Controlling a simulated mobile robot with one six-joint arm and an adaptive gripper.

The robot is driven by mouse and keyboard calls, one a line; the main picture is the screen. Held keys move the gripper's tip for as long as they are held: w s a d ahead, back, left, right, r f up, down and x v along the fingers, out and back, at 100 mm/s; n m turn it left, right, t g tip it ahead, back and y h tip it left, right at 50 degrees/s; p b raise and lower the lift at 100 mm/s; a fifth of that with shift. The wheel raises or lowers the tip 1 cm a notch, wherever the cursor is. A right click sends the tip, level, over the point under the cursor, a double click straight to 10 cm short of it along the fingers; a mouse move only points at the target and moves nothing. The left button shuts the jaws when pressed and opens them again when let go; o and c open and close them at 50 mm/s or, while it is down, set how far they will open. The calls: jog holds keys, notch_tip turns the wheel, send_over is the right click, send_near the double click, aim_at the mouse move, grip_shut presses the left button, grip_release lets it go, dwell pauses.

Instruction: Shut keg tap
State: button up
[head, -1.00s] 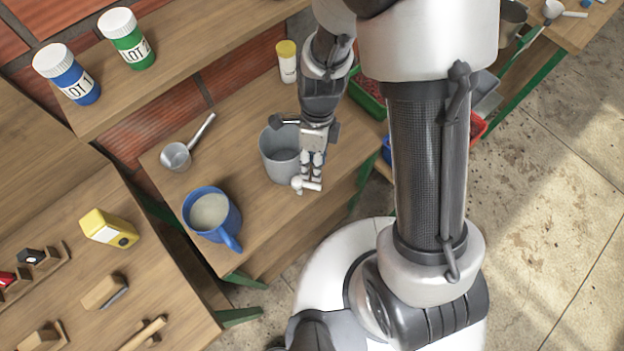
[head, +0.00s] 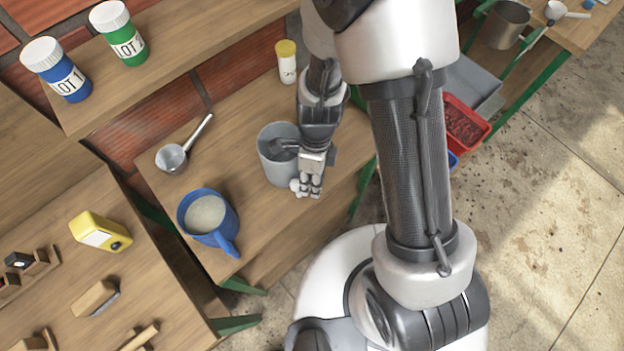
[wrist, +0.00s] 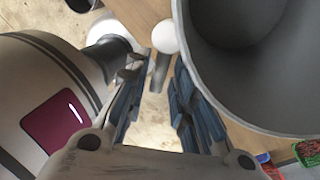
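The grey keg (head: 268,168), open at the top, stands near the front edge of the wooden bench in the head view. It fills the upper right of the wrist view (wrist: 285,100). The tap's white ball knob (head: 295,184) shows at the keg's front, partly hidden by my gripper (head: 309,192). In the wrist view, the knob (wrist: 165,36) and a grey stem lie just beyond and between my fingertips (wrist: 158,72). My fingers are apart, with a gap between them. I cannot tell whether they touch the tap. The tap's outlet is hidden.
A blue jug (head: 226,230) with pale liquid and a metal ladle (head: 172,158) stand left of the keg. A yellow-capped bottle (head: 287,62) stands behind it. A red bin (head: 466,122) is to the right. Open floor lies right of the bench.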

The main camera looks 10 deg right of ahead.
grip_shut()
dwell(0.4)
jog(key=shift+w+r+n+p, duration=0.1)
jog(key=shift+w+n+p, duration=0.15)
jog(key=shift+n+p, duration=0.5)
jog(key=shift+o, duration=1.7)
grip_release()
notch_tip(320, 180, up, 12)
jog(key=w, duration=0.2)
jog(key=shift+w+d+f, duration=0.2)
jog(key=shift+d, duration=0.1)
